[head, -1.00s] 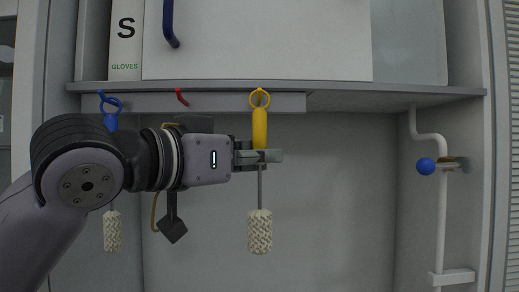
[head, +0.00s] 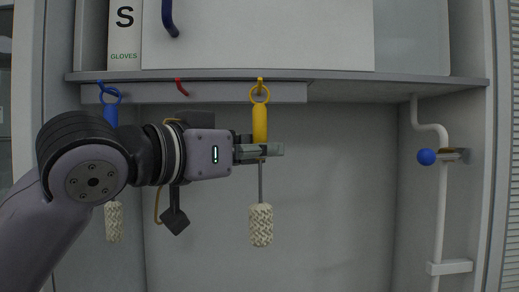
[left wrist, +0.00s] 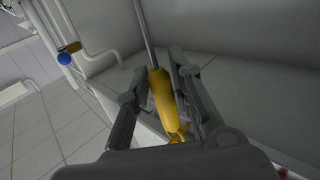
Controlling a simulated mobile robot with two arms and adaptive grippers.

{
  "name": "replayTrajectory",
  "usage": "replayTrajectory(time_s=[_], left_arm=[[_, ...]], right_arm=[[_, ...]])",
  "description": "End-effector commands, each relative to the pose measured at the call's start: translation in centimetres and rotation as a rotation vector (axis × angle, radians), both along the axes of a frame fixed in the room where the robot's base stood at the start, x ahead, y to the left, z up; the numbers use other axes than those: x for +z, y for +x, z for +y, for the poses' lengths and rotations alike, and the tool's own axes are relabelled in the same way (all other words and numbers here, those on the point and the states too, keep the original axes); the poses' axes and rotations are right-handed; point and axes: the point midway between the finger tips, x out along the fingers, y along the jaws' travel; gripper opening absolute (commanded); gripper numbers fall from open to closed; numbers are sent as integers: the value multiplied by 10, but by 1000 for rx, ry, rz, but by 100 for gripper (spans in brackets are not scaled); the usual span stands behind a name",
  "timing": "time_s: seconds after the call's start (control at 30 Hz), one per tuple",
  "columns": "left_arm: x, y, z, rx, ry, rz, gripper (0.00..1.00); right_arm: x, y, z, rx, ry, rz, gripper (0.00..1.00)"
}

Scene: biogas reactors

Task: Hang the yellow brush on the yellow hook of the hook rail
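The yellow brush (head: 260,118) hangs upright in the head view, with a ring on top, a thin dark shaft and a pale woven head. Its ring overlaps the lower part of the yellow hook (head: 260,81) on the hook rail (head: 215,94); I cannot tell for sure whether the hook passes through it. My left gripper (head: 259,151) comes from the left and is shut on the lower handle. In the left wrist view the handle (left wrist: 162,93) lies between the two fingers (left wrist: 160,85), close to both. My right gripper is not in view.
A blue brush (head: 113,222) hangs by its ring at the rail's left, behind my left arm. The red hook (head: 181,87) is empty. A shelf (head: 400,84) runs above. A white pipe with a blue-knobbed valve (head: 427,157) stands at the right; the space between is clear.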

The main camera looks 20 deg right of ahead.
Motion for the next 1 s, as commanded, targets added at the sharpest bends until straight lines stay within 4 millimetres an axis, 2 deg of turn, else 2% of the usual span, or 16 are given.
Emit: replayTrajectory(time_s=[0.23,0.57,0.77,1.0], left_arm=[[0,0,0,0,0,0,39],[0,-1,2,1,0,0,39],[0,-13,26,2,0,-2,39],[0,-38,72,4,-1,-3,39]], right_arm=[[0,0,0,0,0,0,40],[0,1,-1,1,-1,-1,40],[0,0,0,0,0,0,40],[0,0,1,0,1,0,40]])
